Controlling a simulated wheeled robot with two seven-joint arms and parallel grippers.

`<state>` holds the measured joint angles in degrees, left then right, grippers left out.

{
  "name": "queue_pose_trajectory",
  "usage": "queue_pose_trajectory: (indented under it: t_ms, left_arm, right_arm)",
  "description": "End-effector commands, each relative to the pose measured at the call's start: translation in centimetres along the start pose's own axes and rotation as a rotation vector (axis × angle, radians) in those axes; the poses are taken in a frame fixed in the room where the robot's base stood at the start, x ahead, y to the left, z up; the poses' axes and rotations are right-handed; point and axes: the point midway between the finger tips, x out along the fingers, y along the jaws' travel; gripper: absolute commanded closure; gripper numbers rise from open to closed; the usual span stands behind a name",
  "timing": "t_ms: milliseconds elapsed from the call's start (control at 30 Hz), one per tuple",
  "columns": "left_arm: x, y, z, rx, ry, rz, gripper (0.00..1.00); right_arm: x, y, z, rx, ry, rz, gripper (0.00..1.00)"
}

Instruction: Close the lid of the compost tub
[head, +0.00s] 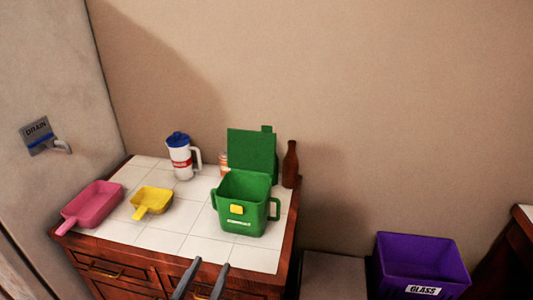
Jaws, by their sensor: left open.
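The green compost tub (240,207) stands upright on the white tiled counter top. It has a handle on each side and a yellow latch (237,210) on its front. Its green lid (252,151) stands up at the back, open, so the inside of the tub shows. My left gripper (211,263) is at the bottom of the view, in front of the counter's front edge and below the tub. Its two dark fingers are apart with nothing between them. My right gripper is not in view.
A white jug (182,157), yellow scoop (152,200) and pink scoop (92,204) are to the left. A purple glass bin (419,264) is at lower right.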

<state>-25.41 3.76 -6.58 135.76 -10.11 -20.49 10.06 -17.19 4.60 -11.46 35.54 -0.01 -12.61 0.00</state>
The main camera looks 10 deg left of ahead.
Motion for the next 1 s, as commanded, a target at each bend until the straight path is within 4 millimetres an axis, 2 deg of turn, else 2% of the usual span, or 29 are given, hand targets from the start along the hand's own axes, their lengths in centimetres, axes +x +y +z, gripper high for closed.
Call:
queue_pose_trajectory:
  t_ms: [167,267,367,467,600,700,800,1000]
  left_arm:
    - [-0.3,-0.1,1.2,0.001,-0.053,-0.005,0.53]
    - [-0.8,-0.3,3.0,0.005,-0.134,-0.011,0.53]
    - [-1.9,-0.6,5.7,0.010,-0.255,-0.017,0.53]
    - [-3.8,-0.8,9.0,0.020,-0.412,-0.020,0.53]
    - [-7.7,-0.9,13.6,0.036,-0.654,-0.013,0.53]
    - [-10.6,-0.9,16.0,0.047,-0.802,-0.002,0.53]
    - [-13.1,-0.8,17.6,0.057,-0.916,0.010,0.53]
    - [-17.0,-0.8,19.5,0.072,-1.079,0.031,0.53]
  right_arm:
    - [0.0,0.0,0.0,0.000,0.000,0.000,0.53]
    - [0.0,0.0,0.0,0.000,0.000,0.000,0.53]
    - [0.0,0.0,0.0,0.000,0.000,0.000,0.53]
    - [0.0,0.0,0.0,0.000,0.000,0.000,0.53]
    - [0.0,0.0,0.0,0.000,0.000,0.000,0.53]
    - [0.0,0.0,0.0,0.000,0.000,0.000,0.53]
    - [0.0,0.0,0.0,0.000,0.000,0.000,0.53]
    - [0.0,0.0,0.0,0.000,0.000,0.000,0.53]
